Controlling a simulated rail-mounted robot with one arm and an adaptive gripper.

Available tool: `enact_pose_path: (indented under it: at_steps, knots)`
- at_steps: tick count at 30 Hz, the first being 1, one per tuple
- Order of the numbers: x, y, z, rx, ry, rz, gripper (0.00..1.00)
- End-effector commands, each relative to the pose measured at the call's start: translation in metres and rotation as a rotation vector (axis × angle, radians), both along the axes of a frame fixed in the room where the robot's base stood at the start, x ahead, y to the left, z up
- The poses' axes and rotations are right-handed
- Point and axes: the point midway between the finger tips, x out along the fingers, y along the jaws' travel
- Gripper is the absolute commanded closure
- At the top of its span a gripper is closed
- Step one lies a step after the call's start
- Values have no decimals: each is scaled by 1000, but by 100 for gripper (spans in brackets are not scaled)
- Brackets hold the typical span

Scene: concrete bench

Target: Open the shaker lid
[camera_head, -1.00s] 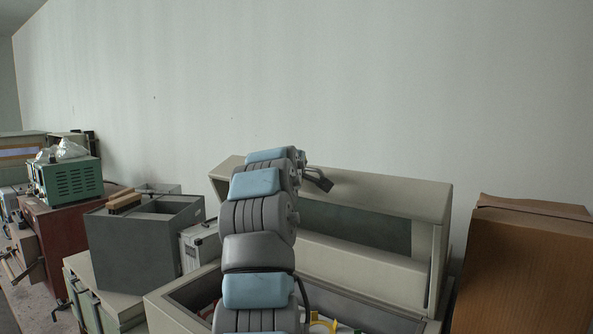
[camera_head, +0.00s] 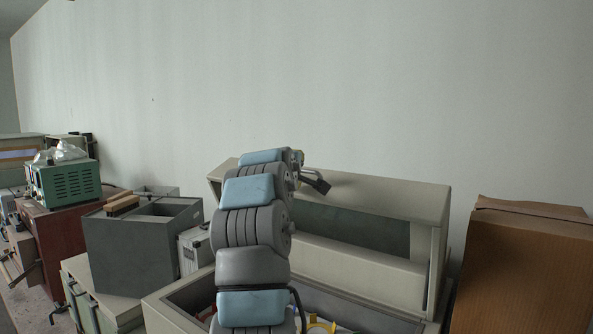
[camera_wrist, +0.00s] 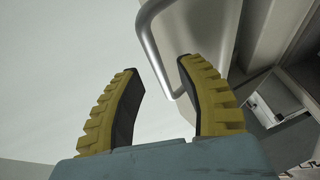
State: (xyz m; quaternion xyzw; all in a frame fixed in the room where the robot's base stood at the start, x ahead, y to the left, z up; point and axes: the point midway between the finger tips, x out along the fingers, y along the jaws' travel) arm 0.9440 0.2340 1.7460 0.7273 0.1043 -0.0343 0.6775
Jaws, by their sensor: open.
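The shaker is a large beige box (camera_head: 172,309) at the lower middle of the head view. Its beige lid (camera_head: 400,196) stands raised behind the open tub. A bent grey metal handle (camera_wrist: 150,42) shows in the wrist view. My gripper (camera_wrist: 160,68) has two yellow ridged fingers with dark inner pads. They are spread apart and empty, and the handle's lower bend shows just beyond and partly behind the right fingertip. I cannot tell whether they touch.
Several small coloured things, one yellow (camera_head: 320,326), lie in the tub. A brown cardboard box (camera_head: 525,265) stands close on the right. A grey open bin (camera_head: 130,255), a silver case (camera_head: 194,250) and a green instrument (camera_head: 65,182) stand on the left. A bare wall is behind.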

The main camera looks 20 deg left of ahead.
Motion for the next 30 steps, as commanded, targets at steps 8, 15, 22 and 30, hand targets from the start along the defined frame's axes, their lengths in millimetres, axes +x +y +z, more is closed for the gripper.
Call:
enact_pose_path:
  at_steps: [8, 15, 22, 30]
  knots:
    - [-22, -2, 6, 2, -4, 1, 62]
    - [-44, -4, 10, 3, -4, 1, 62]
    - [-67, -6, 14, 3, -4, 2, 62]
    - [-91, -9, 20, 3, -5, 2, 62]
